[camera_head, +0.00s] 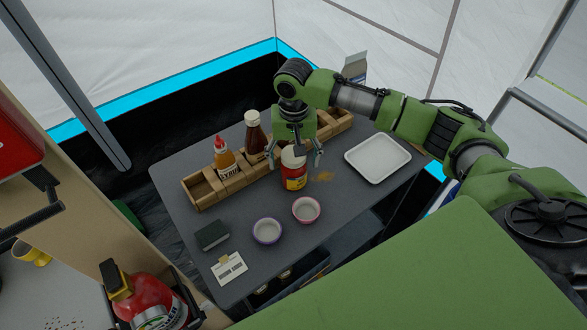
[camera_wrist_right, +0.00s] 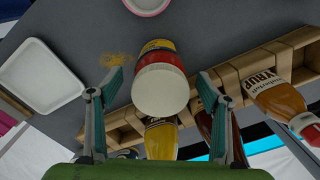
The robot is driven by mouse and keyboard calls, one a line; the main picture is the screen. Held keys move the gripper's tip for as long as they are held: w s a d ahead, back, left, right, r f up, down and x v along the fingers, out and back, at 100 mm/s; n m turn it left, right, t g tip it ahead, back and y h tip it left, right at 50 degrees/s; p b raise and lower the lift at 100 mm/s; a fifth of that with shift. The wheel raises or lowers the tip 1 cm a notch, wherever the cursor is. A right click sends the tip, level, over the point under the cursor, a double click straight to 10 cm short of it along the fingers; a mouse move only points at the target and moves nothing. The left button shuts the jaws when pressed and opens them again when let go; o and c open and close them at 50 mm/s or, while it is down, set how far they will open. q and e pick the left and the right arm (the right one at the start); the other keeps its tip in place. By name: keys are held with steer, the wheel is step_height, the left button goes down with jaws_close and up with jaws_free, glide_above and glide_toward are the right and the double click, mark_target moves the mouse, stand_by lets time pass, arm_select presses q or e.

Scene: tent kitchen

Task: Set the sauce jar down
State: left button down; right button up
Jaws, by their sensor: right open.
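The sauce jar (camera_head: 293,175), red and yellow with a white lid, stands upright on the dark grey table (camera_head: 235,235). In the right wrist view the jar (camera_wrist_right: 158,85) sits between the two spread fingers, with gaps on both sides. My right gripper (camera_head: 299,160) is open around the jar's upper part, pointing down. It also shows in the right wrist view (camera_wrist_right: 158,95). My left gripper is not in view.
A wooden rack (camera_head: 200,190) behind the jar holds a syrup bottle (camera_head: 225,160) and a brown sauce bottle (camera_head: 254,135). A white tray (camera_head: 377,158) lies right. Two bowls (camera_head: 267,231) (camera_head: 306,210) stand in front. A brown spill (camera_head: 323,176) lies beside the jar.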

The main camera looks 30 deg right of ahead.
steer(key=shift+w+f, duration=0.1)
steer(key=shift+f, duration=1.3)
steer(key=c, duration=1.6)
steer(key=shift+r, duration=0.1)
steer(key=c, duration=0.3)
steer(key=shift+w, duration=0.1)
